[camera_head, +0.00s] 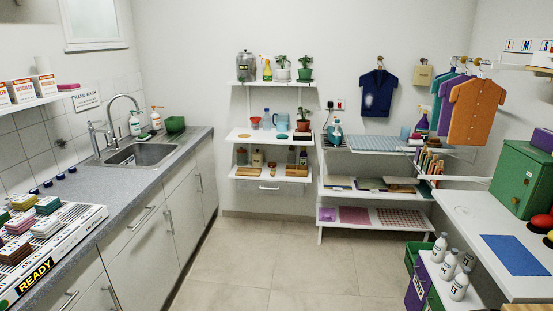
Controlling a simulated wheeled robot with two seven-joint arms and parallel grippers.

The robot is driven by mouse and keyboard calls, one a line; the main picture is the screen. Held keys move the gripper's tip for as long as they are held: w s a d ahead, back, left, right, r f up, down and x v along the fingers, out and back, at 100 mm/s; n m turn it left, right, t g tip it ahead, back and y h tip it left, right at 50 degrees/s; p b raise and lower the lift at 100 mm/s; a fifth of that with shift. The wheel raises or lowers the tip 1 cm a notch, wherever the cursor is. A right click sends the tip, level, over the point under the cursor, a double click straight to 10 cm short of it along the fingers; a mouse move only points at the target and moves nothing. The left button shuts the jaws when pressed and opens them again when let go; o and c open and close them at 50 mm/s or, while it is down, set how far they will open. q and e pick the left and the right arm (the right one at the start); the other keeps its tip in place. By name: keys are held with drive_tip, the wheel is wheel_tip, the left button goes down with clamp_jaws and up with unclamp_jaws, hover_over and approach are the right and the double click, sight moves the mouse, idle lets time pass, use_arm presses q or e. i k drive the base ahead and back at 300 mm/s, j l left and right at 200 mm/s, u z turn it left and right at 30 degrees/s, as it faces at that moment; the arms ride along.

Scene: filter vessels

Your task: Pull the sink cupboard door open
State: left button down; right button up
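The sink (143,156) is set in the grey counter along the left wall, under a curved tap (122,110). Below it is a run of white cupboard fronts. One door (184,216) has an upright bar handle (170,222) near its left edge. The door beyond it (208,176) has an upright handle (199,182). Both doors look shut and flush with the fronts. I cannot tell for sure which one is the sink cupboard door. Neither of my grippers shows in this view.
The tiled floor (255,262) in front of the cupboards is clear. A drawer (135,228) and more fronts lie nearer on the left. Shelves (270,178) stand at the back wall. A white table (480,215) and several white bottles (449,265) are at the right.

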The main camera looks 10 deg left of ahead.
sight(184, 204)
drive_tip(key=i+u, duration=0.4)
drive_tip(key=i, duration=2.95)
